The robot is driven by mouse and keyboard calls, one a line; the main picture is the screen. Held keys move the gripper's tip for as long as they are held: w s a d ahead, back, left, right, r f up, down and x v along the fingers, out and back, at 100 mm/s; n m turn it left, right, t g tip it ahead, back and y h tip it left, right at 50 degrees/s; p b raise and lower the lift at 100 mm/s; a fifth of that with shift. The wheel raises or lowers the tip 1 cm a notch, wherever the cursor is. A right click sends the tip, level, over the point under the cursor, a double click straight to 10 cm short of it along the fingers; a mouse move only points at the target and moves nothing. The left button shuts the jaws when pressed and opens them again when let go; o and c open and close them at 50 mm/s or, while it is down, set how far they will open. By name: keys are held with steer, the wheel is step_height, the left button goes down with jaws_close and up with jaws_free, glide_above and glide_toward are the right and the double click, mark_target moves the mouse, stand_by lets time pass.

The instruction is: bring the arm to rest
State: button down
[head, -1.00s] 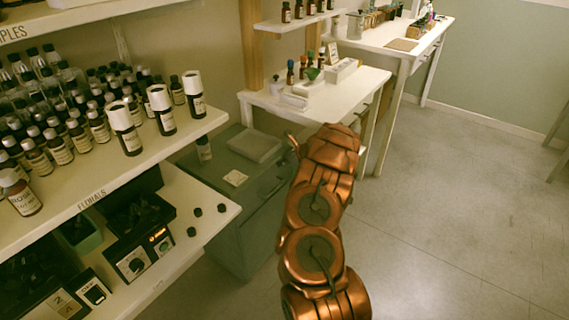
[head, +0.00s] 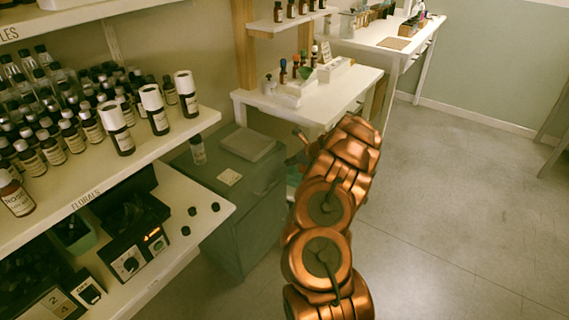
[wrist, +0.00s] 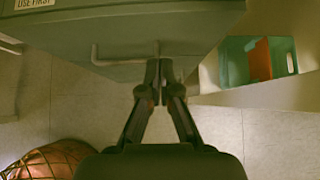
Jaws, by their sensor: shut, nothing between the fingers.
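My copper arm (head: 325,215) reaches forward over the floor in the head view, to the right of the shelves. My gripper (wrist: 159,66) shows in the wrist view with its dark fingers together at the tips and nothing held. In the picture the fingertips overlap the front of a grey-green cabinet (wrist: 190,30), near its bar handle (wrist: 110,62). I cannot tell whether they touch it. In the head view the gripper is mostly hidden behind the arm.
Shelves of bottles (head: 90,130) stand at left. The cabinet (head: 235,215) is left of my arm, with a glass bottle (head: 198,150) on top. A white table (head: 340,90) stands ahead. A teal bin (wrist: 232,68) sits right in the wrist view. Floor (head: 460,220) at right is clear.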

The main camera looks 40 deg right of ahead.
steer(key=v, duration=0.6)
stand_by(0.4)
